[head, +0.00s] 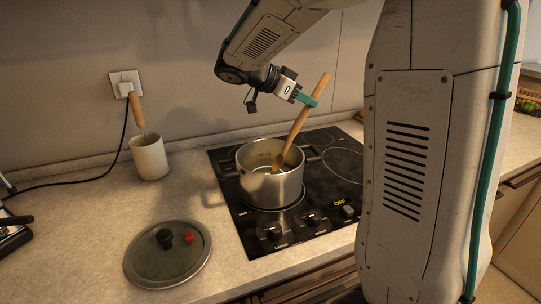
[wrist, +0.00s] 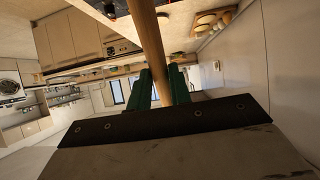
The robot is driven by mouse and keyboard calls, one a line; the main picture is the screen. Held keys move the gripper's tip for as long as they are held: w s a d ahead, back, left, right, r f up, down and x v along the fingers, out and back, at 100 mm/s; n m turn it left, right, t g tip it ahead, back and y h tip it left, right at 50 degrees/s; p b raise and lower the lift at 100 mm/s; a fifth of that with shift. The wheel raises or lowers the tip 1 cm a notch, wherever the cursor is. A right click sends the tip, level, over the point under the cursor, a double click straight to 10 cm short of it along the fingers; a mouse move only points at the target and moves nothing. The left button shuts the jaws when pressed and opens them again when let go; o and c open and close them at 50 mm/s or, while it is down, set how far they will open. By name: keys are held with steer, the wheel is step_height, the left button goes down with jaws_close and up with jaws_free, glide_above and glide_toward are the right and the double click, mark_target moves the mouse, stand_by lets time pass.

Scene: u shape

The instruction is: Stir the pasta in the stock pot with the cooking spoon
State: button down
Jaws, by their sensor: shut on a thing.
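The steel stock pot (head: 270,185) stands on the black cooktop, without its lid. My gripper (head: 306,98) is above and to the right of the pot, shut on the wooden cooking spoon (head: 302,122). The spoon is tilted, its top leaning right and its lower end inside the pot. In the wrist view the spoon handle (wrist: 148,45) runs between the green fingers (wrist: 161,85). The pasta is not clearly visible inside the pot.
The lid (head: 168,253) lies on the counter at the front left. A white crock (head: 149,157) holding a wooden-handled utensil (head: 136,110) stands at the back left. The cooktop (head: 338,160) has knobs at its front. Counter between crock and lid is clear.

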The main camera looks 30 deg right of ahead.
mark_target(322, 77)
steer(key=shift+s+d+r, duration=0.15)
steer(key=shift+d+r, duration=0.6)
steer(key=shift+r, duration=0.45)
steer(key=shift+s+d+r, duration=0.15)
steer(key=shift+d+r, duration=0.55)
steer(key=shift+r, duration=0.55)
steer(key=shift+s+d+r, duration=0.15)
steer(key=shift+d+r, duration=0.6)
steer(key=shift+r, duration=0.55)
